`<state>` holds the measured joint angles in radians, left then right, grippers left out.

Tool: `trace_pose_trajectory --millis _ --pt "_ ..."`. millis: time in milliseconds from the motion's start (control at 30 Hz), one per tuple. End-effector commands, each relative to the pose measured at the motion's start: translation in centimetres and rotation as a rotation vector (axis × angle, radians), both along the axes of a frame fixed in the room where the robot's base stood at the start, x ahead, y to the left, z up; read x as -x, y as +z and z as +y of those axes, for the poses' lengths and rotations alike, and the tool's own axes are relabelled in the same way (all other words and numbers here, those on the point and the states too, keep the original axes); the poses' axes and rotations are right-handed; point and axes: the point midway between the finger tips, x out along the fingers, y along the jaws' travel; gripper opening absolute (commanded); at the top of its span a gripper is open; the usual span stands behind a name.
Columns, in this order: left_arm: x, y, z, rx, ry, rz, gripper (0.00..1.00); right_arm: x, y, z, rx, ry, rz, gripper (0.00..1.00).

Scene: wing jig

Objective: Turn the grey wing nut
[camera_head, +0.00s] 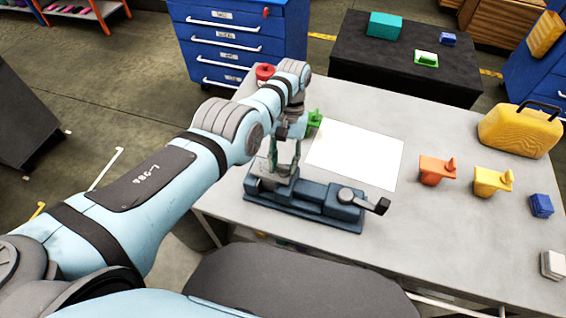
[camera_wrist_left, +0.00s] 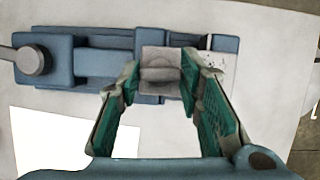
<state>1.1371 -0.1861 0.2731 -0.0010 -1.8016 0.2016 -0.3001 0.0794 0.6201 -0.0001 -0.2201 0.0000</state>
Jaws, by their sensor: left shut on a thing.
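The grey wing nut (camera_wrist_left: 160,75) sits on a light grey square plate on the blue jig (camera_wrist_left: 95,62), between my fingertips in the left wrist view. My left gripper (camera_wrist_left: 160,70) reaches down over it from above, its green-padded fingers on either side, shut on the wing. In the head view my left gripper (camera_head: 284,168) stands upright over the left part of the jig (camera_head: 340,207), and its fingers mostly hide the wing nut there. My right gripper is not in view.
A white sheet (camera_head: 355,155) lies behind the jig. A green piece (camera_head: 314,119) and a red knob-like thing (camera_head: 265,72) are near the arm. Orange (camera_head: 434,171) and yellow (camera_head: 490,182) pieces, a blue block (camera_head: 541,206) and a yellow case (camera_head: 521,131) stand to the right.

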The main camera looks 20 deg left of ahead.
Motion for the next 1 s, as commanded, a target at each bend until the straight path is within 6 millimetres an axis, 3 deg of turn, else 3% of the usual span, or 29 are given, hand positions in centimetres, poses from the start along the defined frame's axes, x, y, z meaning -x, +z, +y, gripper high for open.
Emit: trace_pose_trajectory --millis 733,767,800,867,1000 --pt "0.06 -0.01 -0.09 0.001 -0.098 0.002 0.05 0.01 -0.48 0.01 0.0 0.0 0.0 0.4" --pt "0.05 0.0 -0.09 0.001 -0.098 0.002 0.36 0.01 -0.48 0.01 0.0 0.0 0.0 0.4" --pt "0.05 0.0 -0.09 0.001 -0.098 0.001 0.42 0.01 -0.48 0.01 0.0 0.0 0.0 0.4" --pt "0.05 0.0 -0.08 0.001 -0.098 0.001 0.52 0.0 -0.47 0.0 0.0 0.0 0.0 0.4" --pt "0.04 0.0 -0.07 0.0 -0.097 0.001 0.53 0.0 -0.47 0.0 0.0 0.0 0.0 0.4"
